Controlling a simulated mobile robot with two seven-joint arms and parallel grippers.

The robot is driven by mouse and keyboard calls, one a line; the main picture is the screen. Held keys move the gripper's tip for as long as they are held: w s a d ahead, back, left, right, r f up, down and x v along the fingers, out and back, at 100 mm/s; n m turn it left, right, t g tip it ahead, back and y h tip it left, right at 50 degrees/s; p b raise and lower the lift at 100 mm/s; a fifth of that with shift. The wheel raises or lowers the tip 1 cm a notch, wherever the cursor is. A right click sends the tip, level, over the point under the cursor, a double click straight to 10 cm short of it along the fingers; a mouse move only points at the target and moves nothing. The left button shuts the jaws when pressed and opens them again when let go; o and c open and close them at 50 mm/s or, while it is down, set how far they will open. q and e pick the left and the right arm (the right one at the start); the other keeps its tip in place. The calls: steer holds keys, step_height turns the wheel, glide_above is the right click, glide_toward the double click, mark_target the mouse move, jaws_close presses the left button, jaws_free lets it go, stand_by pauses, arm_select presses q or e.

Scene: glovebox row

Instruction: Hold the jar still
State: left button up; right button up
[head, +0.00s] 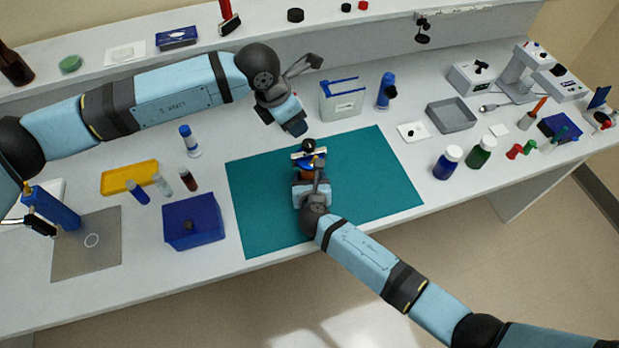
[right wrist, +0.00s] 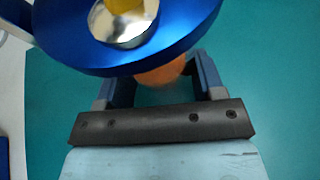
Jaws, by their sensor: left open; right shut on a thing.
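The jar is on the teal mat (head: 375,180) near its middle, mostly hidden in the head view by my right gripper (head: 308,173). In the right wrist view its orange body (right wrist: 163,72) is between my fingers, below a wide blue disc (right wrist: 190,48) with a shiny metal and yellow centre. My right gripper is shut on the jar. A dark round knob (head: 308,145) shows just beyond it in the head view. My left gripper (head: 298,130) is open, pointing down above the mat's far edge, a little beyond the jar; its fingertips are hard to make out.
A blue box (head: 193,222) and a yellow tray (head: 130,177) stand left of the mat. A clear container with blue edges (head: 341,98) stands behind it. A blue bottle (head: 446,163) and a green bottle (head: 481,152) stand to its right. The mat's right part is clear.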

arm_select(q)
steer(key=o, duration=0.3)
steer(key=n+g+h, duration=0.2)
steer(key=n+h, duration=0.8)
steer(key=n, duration=2)
glide_toward(301, 153)
step_height(301, 153, up, 4)
steer(key=a, duration=0.1)
steer(key=x, duration=1.1)
steer(key=shift+d, duration=0.15)
steer(key=c, duration=0.9)
